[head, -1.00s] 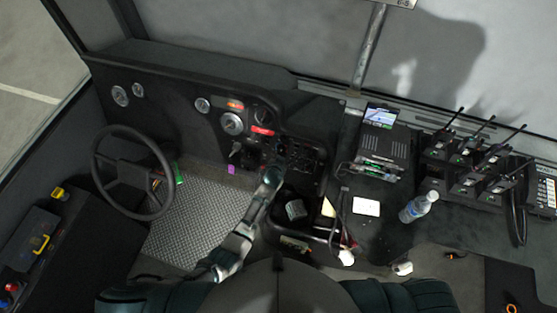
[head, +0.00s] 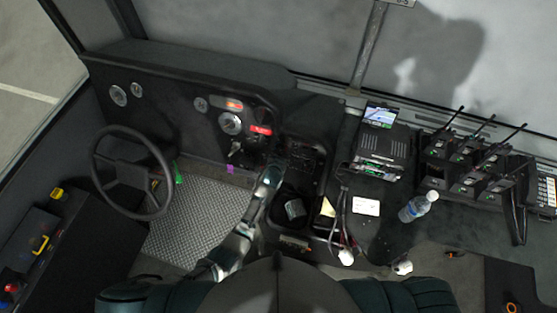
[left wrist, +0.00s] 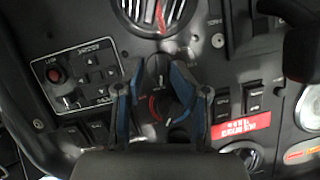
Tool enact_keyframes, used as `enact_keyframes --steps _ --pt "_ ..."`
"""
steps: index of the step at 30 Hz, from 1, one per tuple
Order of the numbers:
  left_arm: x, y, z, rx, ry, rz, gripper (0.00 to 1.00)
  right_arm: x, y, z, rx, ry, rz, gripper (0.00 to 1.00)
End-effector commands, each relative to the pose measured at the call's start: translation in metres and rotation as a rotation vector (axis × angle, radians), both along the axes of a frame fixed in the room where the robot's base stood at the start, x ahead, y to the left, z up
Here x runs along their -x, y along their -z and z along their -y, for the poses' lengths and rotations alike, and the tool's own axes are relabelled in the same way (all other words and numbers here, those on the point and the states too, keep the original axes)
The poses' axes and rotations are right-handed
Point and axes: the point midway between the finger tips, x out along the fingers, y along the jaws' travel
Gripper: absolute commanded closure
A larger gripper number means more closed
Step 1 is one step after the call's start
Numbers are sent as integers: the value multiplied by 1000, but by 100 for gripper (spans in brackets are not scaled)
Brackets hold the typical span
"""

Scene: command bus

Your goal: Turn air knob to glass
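In the left wrist view, a small black knob (left wrist: 158,67) sits on the dark dash panel, with a second knob with a red arc (left wrist: 165,106) just below it. I cannot read which one is marked for air or which way either points. My left gripper (left wrist: 159,72) has its two blue-padded fingers apart, one on each side of the upper knob. I cannot tell whether they touch it. In the head view my left arm reaches up to the dash, and the knobs are too small and dark to make out. My right gripper is not seen.
A switch panel with a red button (left wrist: 80,75) is left, and rocker switches and a red label (left wrist: 241,130) are right.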

Motion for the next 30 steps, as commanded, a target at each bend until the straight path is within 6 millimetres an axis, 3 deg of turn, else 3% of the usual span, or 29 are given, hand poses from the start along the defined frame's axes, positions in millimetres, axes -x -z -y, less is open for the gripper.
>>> enact_keyframes --steps 11,24,30 --pt "9 -10 -1 1 1 5 64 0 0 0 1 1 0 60" --pt "71 -63 -13 3 0 2 64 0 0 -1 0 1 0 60" --pt "86 -77 -16 0 0 1 64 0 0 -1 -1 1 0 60"
